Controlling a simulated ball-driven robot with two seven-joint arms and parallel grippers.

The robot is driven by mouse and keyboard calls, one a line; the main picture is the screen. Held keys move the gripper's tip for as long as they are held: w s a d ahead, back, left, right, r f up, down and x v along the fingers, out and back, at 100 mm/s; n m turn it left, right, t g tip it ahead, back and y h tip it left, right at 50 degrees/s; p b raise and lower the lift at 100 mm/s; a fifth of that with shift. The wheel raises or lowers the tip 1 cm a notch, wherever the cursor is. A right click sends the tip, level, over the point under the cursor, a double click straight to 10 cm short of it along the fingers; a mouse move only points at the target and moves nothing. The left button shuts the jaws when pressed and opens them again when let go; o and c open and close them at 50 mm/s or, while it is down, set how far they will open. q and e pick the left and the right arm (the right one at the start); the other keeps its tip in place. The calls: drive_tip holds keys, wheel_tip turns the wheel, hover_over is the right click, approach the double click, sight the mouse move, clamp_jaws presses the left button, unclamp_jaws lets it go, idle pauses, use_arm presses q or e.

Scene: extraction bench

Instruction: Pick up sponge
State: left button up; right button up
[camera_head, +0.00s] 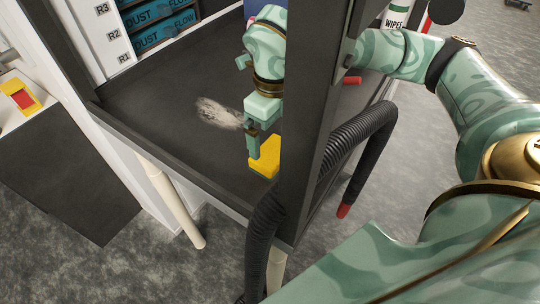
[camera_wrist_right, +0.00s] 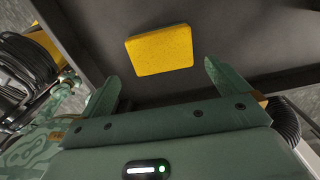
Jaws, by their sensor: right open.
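The yellow sponge (camera_head: 265,157) lies on the dark bench surface (camera_head: 165,95), just left of the dark upright post. The post may hide its right edge, and a finger covers part of its upper left. In the right wrist view the whole sponge (camera_wrist_right: 160,51) shows as a flat yellow block. My right gripper (camera_head: 254,146) is open and points down at the sponge. In the wrist view the sponge lies ahead of and between the spread fingertips (camera_wrist_right: 160,72), with gaps at both sides. I see no finger closed on it. My left gripper is not in view.
The dark post (camera_head: 318,110) stands close to the right of my gripper. A black ribbed hose (camera_head: 345,145) loops beside it. A greyish dust patch (camera_head: 218,113) lies left of the gripper. Blue filter drawers (camera_head: 160,35) stand behind. The bench's left side is clear.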

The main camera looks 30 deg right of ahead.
sight(272, 151)
drive_tip(key=shift+s+f, duration=0.15)
drive_tip(key=shift+f, duration=0.7)
drive_tip(key=shift+s+f, duration=0.2)
drive_tip(key=shift+f, duration=0.35)
drive_tip(key=f, duration=0.2)
drive_tip(key=w+f+b, duration=0.1)
drive_tip(key=f, duration=0.1)
drive_tip(key=shift+f, duration=0.5)
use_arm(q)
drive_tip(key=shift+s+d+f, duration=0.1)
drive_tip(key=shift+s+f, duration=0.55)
use_arm(e)
drive_tip(key=c, duration=0.7)
